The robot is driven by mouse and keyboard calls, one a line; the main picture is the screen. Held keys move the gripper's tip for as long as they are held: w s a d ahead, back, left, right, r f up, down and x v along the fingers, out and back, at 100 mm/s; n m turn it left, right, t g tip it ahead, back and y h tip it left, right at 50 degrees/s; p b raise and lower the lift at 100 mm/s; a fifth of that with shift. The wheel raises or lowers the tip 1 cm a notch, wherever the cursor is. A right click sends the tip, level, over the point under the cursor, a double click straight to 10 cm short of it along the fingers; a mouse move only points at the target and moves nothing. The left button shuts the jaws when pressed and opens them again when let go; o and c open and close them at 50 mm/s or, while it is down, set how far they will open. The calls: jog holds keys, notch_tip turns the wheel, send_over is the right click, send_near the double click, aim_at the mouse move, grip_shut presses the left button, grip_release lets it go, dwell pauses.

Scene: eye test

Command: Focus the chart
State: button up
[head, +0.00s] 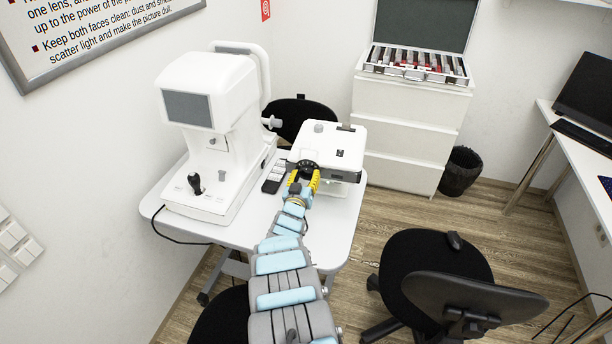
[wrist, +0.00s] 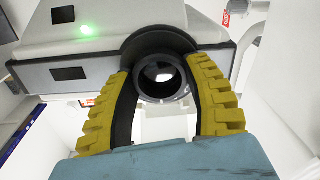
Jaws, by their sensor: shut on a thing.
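A white chart projector (head: 340,143) stands on the white table, with a black lens (head: 307,166) at its near face. In the wrist view the projector body (wrist: 120,50) shows a lit green lamp (wrist: 86,30), and the round black lens ring (wrist: 158,42) faces me. My gripper (head: 304,184) reaches the lens from the near side. In the wrist view the yellow fingers of my gripper (wrist: 162,78) are on either side of the lens barrel and shut on it. No projected chart is visible in either view.
A white eye-examination machine (head: 210,90) with a joystick stands left of the projector on the table (head: 340,215). A dark remote (head: 272,177) lies between them. A lens case (head: 415,62) sits on the drawers behind. A black chair (head: 430,260) stands at the right.

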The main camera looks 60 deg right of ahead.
jog(key=shift+r+m+p, duration=0.1)
jog(key=shift+m+p, duration=0.3)
jog(key=shift+m, duration=0.3)
jog(key=shift+m+p, duration=0.3)
jog(key=shift+m, duration=1.4)
jog(key=o, duration=1.2)
jog(key=shift+a, duration=0.15)
jog(key=v, duration=1.1)
jog(key=shift+a, duration=0.3)
